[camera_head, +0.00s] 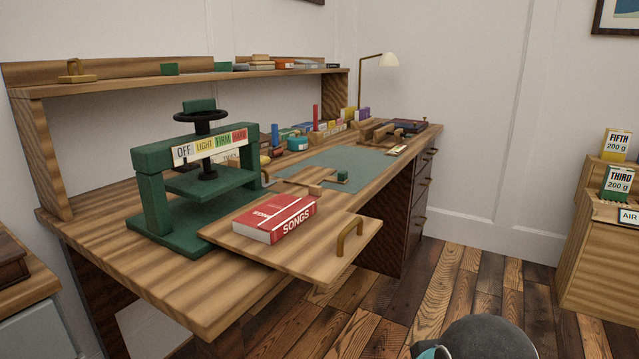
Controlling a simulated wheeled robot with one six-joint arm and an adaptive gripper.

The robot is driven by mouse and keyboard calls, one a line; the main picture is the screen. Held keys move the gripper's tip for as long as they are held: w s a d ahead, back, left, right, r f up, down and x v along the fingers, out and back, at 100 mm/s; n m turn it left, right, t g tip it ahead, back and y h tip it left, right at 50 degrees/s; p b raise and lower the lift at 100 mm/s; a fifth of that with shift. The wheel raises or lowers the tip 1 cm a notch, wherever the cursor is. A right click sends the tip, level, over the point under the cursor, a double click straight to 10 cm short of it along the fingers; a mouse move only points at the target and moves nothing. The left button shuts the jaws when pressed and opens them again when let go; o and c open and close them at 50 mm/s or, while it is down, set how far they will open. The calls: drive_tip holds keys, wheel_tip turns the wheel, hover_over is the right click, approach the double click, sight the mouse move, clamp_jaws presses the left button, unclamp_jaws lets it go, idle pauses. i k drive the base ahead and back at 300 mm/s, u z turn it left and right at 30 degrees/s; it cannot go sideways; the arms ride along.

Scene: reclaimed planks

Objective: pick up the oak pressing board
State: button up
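A flat wooden board with a brass handle (318,262) lies at the front edge of the desk and juts out past it; it looks like the oak pressing board. A red book marked SONGS (274,219) lies on it. The brass handle (350,239) stands up at the board's right end. The board's left end lies close to the base of a green press (198,180). My gripper is not in view; only a dark rounded part of my own body shows at the bottom edge.
The wooden desk (130,268) carries a green mat (345,158), small tools and coloured boxes behind the press. A shelf (180,82) runs along the back. A cabinet with packets (600,255) stands at right. The plank floor (455,285) between is clear.

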sight(310, 174)
drive_tip(key=u, duration=1.2)
drive_tip(key=k, duration=0.1)
drive_tip(key=z, duration=2.1)
drive_tip(key=i, duration=0.7)
drive_tip(key=z, duration=0.05)
